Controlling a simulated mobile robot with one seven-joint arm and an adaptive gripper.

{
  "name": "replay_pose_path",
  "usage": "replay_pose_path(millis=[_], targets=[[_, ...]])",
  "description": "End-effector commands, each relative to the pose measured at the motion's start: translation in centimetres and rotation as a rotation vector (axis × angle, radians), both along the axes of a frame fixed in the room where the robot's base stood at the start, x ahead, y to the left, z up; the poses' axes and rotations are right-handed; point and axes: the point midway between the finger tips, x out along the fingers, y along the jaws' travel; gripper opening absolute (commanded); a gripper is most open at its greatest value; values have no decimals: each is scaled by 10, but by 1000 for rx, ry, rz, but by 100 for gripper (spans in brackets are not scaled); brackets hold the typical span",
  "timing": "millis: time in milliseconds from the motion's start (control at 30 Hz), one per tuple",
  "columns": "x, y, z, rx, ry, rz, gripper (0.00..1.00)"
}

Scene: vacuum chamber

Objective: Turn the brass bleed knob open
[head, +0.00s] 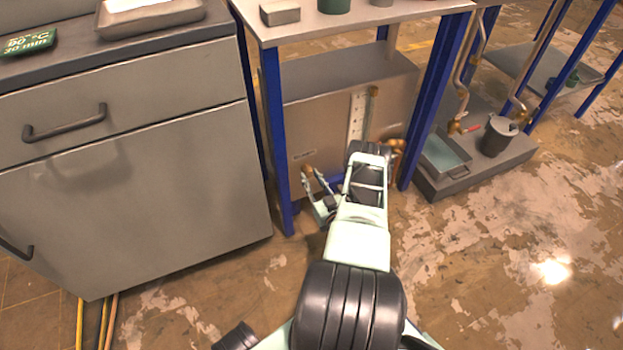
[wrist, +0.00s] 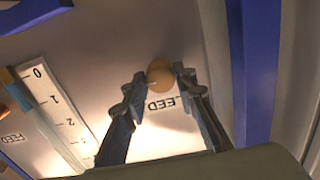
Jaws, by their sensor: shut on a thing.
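The brass knob (wrist: 160,76) is round and sits on a pale panel in the wrist view. A black label ending in "EED" (wrist: 161,104) is printed beside it, its first letters partly hidden by a finger. My gripper (wrist: 159,81) has one finger on each side of the knob and is shut on it. In the head view my gripper (head: 314,177) is low at the panel under the bench, left of my forearm. The knob cannot be clearly made out there. No mark showing how far the knob is turned is clear.
A white scale (wrist: 58,118) numbered from 0 stands on the panel, with a second label, "FEED" (wrist: 12,138). A blue bench leg (head: 274,140) is close left of my gripper; another blue leg (head: 440,95) stands to the right. A grey cabinet (head: 130,185) is at the left.

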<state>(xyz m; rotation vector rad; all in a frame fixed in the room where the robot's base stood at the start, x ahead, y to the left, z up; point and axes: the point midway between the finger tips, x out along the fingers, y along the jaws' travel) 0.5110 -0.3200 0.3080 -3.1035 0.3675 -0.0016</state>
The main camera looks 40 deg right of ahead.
Motion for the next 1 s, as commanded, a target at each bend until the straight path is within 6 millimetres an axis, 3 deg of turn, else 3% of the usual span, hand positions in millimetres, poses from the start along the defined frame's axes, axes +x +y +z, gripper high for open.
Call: replay_pose_path(millis=[200, 567, 1000], targets=[[1, 0, 1, -1, -2, -1, 43], [1, -1, 6, -2, -1, 0, 43], [1, -1, 71, -3, -2, 0, 43]])
